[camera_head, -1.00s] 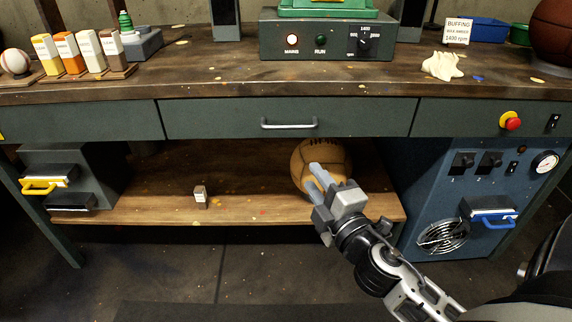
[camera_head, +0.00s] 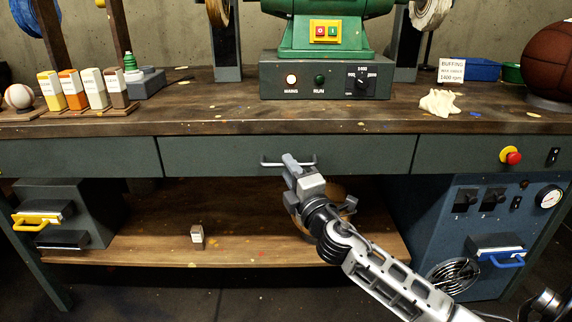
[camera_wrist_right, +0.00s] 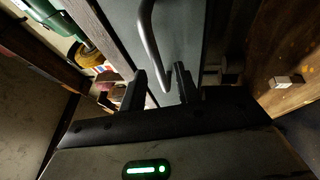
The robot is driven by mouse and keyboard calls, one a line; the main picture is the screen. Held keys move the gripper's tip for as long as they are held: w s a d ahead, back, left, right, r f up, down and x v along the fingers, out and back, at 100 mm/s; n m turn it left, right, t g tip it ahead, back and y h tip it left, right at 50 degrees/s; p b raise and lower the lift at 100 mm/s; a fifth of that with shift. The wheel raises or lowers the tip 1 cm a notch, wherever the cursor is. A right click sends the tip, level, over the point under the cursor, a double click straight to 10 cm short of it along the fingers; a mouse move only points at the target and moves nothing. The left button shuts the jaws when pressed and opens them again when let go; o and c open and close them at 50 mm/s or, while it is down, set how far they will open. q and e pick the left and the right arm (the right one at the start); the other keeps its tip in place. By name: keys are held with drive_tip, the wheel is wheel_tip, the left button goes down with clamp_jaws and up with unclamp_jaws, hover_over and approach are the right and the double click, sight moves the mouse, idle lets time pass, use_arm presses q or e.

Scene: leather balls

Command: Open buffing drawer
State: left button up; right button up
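The wide grey-green middle drawer (camera_head: 375,154) is shut, its front level with the panels beside it, under the bench top. Its metal bar handle (camera_head: 308,162) is partly hidden by my right gripper (camera_head: 289,166), which is in front of it. In the right wrist view the handle (camera_wrist_right: 149,40) rises ahead of the gripper, and its near end lies by the gap between the two fingers (camera_wrist_right: 160,82). The fingers are apart, and I cannot tell whether they touch the handle. My left gripper is not in view.
The green buffing machine (camera_head: 325,28) stands on the bench top (camera_head: 230,118). The lower shelf (camera_head: 150,240) holds a small box (camera_head: 197,236) and a ball (camera_head: 336,192) mostly hidden behind my arm. A blue cabinet (camera_head: 420,215) stands right, a yellow-handled unit (camera_head: 90,205) left.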

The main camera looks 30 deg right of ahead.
drive_tip(key=shift+x, duration=1.25)
clamp_jaws()
drive_tip(key=shift+a, duration=0.1)
